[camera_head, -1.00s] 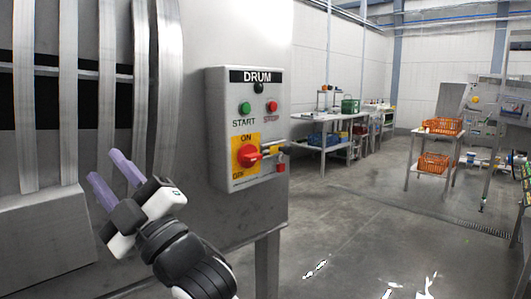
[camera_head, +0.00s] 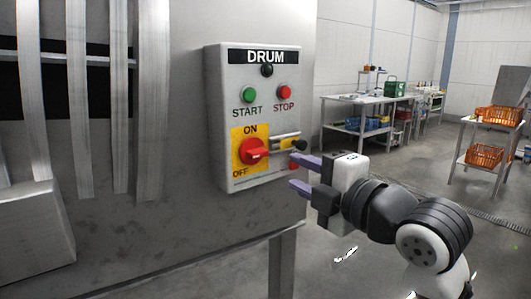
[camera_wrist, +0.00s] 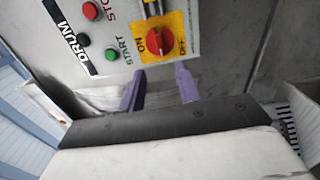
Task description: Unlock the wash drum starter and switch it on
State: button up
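The grey drum starter box (camera_head: 212,120) is mounted on the steel machine, labelled DRUM. Its red rotary switch (camera_head: 254,151) sits on a yellow ON/OFF plate; it also shows in the wrist view (camera_wrist: 159,42). The handle points right, toward neither printed word. Right of it is a metal bar with a yellow part and a black knob (camera_head: 299,145). A small red piece (camera_head: 293,166) is below, partly behind my finger; I cannot tell if it is a padlock. The green START button (camera_head: 249,95) is above. My gripper (camera_head: 299,175) is open and empty at the box's lower right.
A red STOP button (camera_head: 285,92) and a black knob or lamp (camera_head: 267,70) are on the box. A steel machine leg (camera_head: 281,262) stands below. Tables and a stand with orange crates (camera_head: 497,116) are farther back right. The floor between is open.

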aim_at(261, 155)
jog(key=p+x, duration=0.2)
jog(key=x, duration=0.9)
jog(key=shift+w+a, duration=0.1)
jog(key=shift+w, duration=0.05)
jog(key=shift+c, duration=0.3)
grip_shut()
